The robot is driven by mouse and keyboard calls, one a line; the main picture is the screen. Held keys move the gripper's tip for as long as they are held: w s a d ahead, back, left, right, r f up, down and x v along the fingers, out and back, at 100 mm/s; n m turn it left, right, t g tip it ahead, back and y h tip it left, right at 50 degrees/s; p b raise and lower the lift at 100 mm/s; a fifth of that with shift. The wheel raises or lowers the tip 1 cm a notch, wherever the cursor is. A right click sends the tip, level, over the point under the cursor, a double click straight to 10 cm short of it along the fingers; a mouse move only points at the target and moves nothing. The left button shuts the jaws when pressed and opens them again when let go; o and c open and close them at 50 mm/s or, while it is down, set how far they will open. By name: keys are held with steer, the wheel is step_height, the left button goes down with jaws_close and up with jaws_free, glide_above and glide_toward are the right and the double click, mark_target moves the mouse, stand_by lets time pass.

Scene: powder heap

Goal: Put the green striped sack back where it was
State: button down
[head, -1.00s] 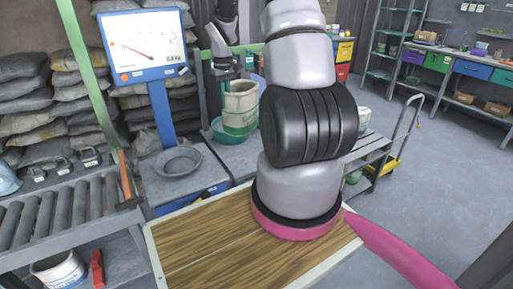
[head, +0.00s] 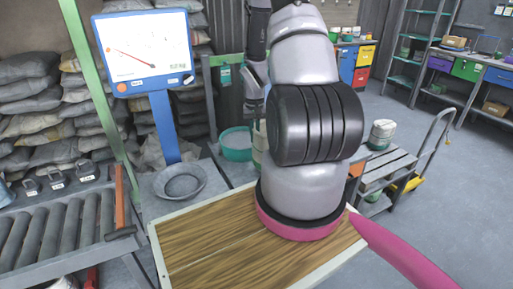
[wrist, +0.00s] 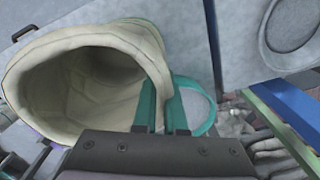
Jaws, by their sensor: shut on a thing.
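The sack is an open, cream-coloured bag. A pale strip of it (head: 258,142) shows in the head view, mostly hidden behind my arm. In the wrist view its wide mouth (wrist: 95,45) faces the camera and it looks empty inside. My gripper (wrist: 163,105) is shut on the sack's rim with its teal fingers. In the head view my gripper (head: 254,105) is partly visible left of my arm, above the sack.
A teal basin (head: 236,146) stands left of the sack. A metal pan (head: 180,182) sits below the blue-framed screen (head: 146,52). Another pale container (head: 381,134) stands on a grey slatted platform (head: 385,165) at right, beside a trolley. Grey sacks (head: 30,95) are stacked at left.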

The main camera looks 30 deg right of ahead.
mark_target(255, 145)
steer(key=shift+f, duration=2.2)
steer(key=c, duration=1)
jaws_free()
